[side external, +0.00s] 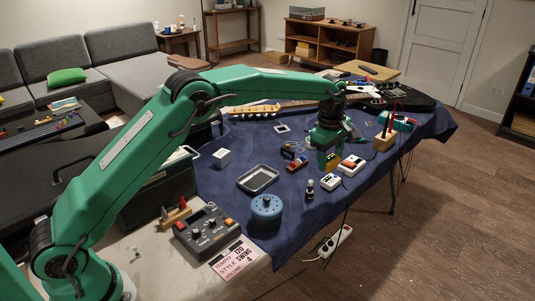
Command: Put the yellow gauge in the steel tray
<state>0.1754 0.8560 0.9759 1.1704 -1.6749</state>
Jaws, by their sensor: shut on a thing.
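The steel tray (258,179) lies on the blue cloth near the middle of the table, a shallow rectangle that looks empty. My green gripper (327,164) points down over the cloth, to the right of the tray and apart from it. It is shut on the yellow gauge (334,161), of which a small yellow part shows at the fingertips. The fingers hide the rest of the gauge. I cannot tell whether it touches the cloth.

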